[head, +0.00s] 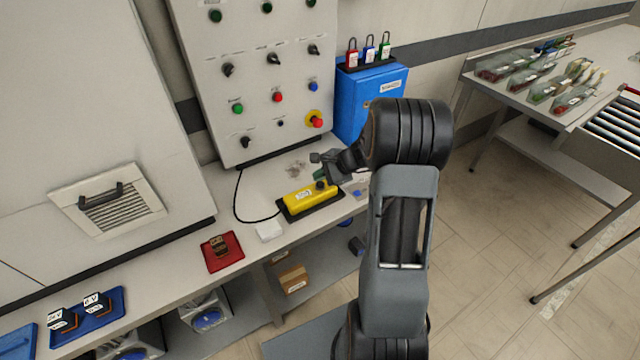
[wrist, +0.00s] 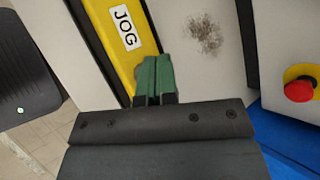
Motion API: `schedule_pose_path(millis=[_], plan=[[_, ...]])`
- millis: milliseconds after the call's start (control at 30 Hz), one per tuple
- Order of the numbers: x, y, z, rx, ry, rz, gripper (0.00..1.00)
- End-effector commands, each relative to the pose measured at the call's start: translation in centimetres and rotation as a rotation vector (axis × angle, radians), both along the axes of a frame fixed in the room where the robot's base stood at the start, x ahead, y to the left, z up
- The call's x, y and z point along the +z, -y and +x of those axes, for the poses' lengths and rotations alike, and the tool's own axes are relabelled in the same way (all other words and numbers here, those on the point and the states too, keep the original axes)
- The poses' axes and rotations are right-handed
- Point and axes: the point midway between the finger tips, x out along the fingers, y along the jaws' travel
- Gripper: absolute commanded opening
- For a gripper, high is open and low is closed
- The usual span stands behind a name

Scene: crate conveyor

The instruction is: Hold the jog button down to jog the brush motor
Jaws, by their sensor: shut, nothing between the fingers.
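The yellow jog box (head: 299,201) lies on a black base on the bench, with a black cable running from its left end. Its white JOG label (wrist: 125,27) shows in the wrist view on the yellow face (wrist: 103,33).
A grey control panel (head: 255,60) with knobs and a red emergency stop (head: 316,122) stands behind. A blue lockout box (head: 358,100) with padlocks is beside it. A red tray (head: 222,252) and a white block (head: 269,231) are to the left. A dark smudge (wrist: 205,34) marks the bench.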

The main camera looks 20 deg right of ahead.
Motion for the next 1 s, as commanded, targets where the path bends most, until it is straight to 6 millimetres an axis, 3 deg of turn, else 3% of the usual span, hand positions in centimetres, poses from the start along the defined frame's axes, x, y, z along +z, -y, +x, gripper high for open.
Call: schedule_pose_path(millis=[1000], plan=[[-1.12,0.04,0.0,0.0,0.0,0.0,0.0]])
